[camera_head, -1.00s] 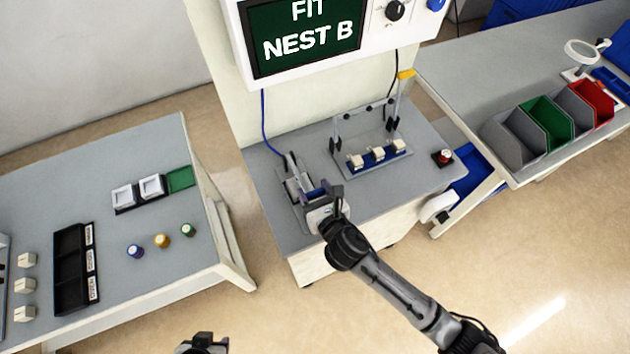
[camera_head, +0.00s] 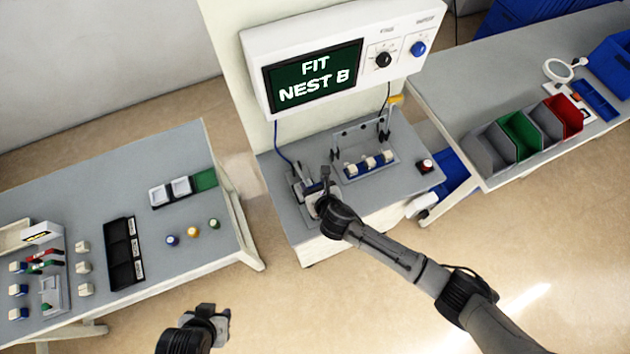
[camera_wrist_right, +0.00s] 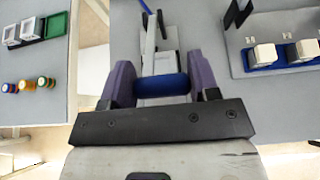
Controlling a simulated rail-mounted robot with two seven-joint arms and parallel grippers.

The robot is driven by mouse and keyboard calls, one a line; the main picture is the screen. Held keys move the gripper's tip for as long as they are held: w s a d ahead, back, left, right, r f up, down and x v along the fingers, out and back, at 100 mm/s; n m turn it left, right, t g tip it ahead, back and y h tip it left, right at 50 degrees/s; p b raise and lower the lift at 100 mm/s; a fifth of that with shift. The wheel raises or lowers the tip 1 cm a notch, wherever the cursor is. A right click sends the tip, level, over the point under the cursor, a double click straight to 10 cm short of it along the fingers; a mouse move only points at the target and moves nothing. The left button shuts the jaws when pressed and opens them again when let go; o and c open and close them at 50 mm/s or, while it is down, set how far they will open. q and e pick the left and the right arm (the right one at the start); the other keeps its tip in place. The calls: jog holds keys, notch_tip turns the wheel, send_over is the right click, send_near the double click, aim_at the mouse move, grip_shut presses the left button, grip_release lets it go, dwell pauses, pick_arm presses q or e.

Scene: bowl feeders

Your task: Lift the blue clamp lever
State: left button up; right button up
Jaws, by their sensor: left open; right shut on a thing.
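The blue clamp lever (camera_wrist_right: 162,85) shows in the right wrist view as a blue cylindrical grip on a pale arm, lying crosswise between two purple fingers. My right gripper (camera_wrist_right: 160,88) is shut on this blue grip. In the head view my right gripper (camera_head: 322,187) is at the clamp fixture on the left part of the middle bench, and it mostly hides the grip. The fixture's grey base (camera_head: 299,187) shows beside it. My left gripper (camera_head: 217,314) is open and empty at the bottom of the head view, over the floor, far from the lever.
A blue rack with white-topped blocks (camera_head: 369,166) stands right of the clamp, and a red button (camera_head: 425,166) is at the bench's right. A screen panel (camera_head: 330,60) reading FIT NEST B hangs above. The left bench (camera_head: 100,190) holds trays and knobs; the right bench holds coloured bins (camera_head: 520,130).

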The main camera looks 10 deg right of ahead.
jog(key=shift+w+a+r+p, duration=0.15)
jog(key=shift+w+r+p, duration=0.3)
jog(key=shift+r+p, duration=0.3)
jog(key=o, duration=0.9)
jog(key=shift+c, duration=0.2)
jog(key=o, duration=0.3)
jog(key=shift+w, duration=0.2)
jog(key=shift+o, duration=0.6)
jog(key=shift+s, duration=0.1)
jog(key=shift+s+f, duration=0.1)
